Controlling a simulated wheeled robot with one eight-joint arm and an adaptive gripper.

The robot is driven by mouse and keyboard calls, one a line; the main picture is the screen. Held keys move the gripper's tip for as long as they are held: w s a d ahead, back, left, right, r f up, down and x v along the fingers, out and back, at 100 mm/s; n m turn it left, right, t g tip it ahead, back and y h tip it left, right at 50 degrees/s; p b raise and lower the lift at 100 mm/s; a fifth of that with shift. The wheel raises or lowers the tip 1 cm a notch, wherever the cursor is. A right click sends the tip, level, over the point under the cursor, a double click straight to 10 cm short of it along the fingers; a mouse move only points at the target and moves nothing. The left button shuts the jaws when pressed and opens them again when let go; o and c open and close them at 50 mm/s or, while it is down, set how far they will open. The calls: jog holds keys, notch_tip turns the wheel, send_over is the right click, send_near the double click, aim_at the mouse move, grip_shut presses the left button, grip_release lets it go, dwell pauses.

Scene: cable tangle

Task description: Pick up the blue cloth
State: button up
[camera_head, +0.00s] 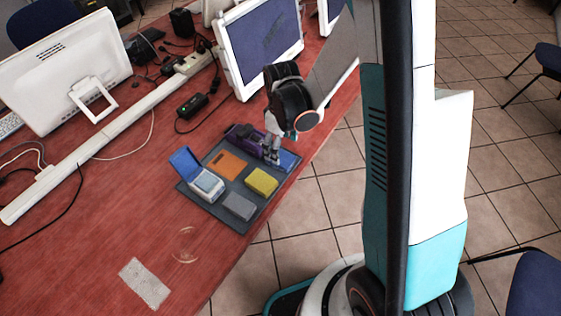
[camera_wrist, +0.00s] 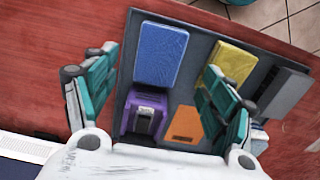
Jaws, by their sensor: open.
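The blue cloth (camera_wrist: 160,55) is a folded rectangle on the dark grey tray (camera_wrist: 205,48), at the upper left in the wrist view. In the head view the blue cloth (camera_head: 288,160) lies at the tray's far right corner, partly hidden. My gripper (camera_wrist: 159,62) is open and empty, its fingers spread to either side of the blue cloth in the picture. The right finger overlaps the yellow block's edge in that view. In the head view my gripper (camera_head: 272,149) hangs over the tray's far end beside the blue cloth. I see no contact; the exact height is unclear.
The tray also holds a purple device (camera_wrist: 143,112), an orange card (camera_wrist: 186,122), a yellow block (camera_head: 261,181), a grey block (camera_head: 239,206) and a blue-lidded white box (camera_head: 206,186). A monitor (camera_head: 262,45) stands behind my gripper. The table edge is close to the tray.

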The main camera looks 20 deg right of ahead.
aim_at(281, 157)
jog(key=shift+w+f+b, duration=0.15)
jog(key=shift+f+b, duration=1.25)
jog(key=shift+f, duration=1.6)
jog(key=shift+r, duration=0.1)
jog(key=shift+c, duration=0.3)
jog(key=c, duration=1)
